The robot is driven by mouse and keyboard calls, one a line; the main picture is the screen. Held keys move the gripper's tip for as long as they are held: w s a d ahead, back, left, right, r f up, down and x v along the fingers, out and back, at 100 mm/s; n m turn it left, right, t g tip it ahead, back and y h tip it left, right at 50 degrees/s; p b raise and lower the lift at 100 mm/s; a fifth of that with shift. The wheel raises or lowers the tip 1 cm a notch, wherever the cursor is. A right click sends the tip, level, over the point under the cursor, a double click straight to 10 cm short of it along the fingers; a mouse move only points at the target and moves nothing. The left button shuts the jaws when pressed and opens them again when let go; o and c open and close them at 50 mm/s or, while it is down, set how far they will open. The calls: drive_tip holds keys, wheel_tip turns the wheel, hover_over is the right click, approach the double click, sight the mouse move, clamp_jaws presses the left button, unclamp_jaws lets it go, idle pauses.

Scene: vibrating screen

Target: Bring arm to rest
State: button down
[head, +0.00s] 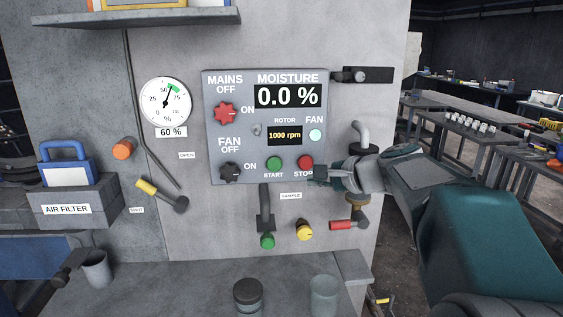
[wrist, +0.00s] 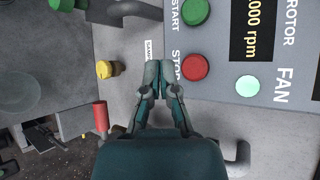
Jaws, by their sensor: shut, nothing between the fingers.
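My arm reaches in from the right of the head view. I cannot tell how far the tips are from the panel face. The green START button (head: 274,163) is left of STOP.
A yellow knob (head: 304,230), a red-handled valve (head: 342,225) and a green-ended pipe (head: 267,240) sit below the panel. A black latch (head: 362,75) juts out at upper right. Jars (head: 248,296) stand on the ledge below. Work tables (head: 470,122) stand behind at right.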

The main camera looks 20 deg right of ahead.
drive_tip(key=s+a+f+n+g+h, duration=0.1)
drive_tip(key=s+a+f+n+g, duration=0.2)
drive_tip(key=s+a+f+n, duration=0.4)
drive_tip(key=s+a+f+n+g+h, duration=0.2)
drive_tip(key=s+a+f+n+g, duration=0.15)
drive_tip(key=s+a, duration=0.5)
drive_tip(key=s+d+f+n+h, duration=0.1)
drive_tip(key=s+f+n+h, duration=0.1)
drive_tip(key=s+f+n, duration=0.2)
drive_tip(key=s+n, duration=0.2)
drive_tip(key=s, duration=0.1)
drive_tip(key=shift+s+f, duration=0.3)
drive_tip(key=shift+s, duration=0.05)
idle(0.4)
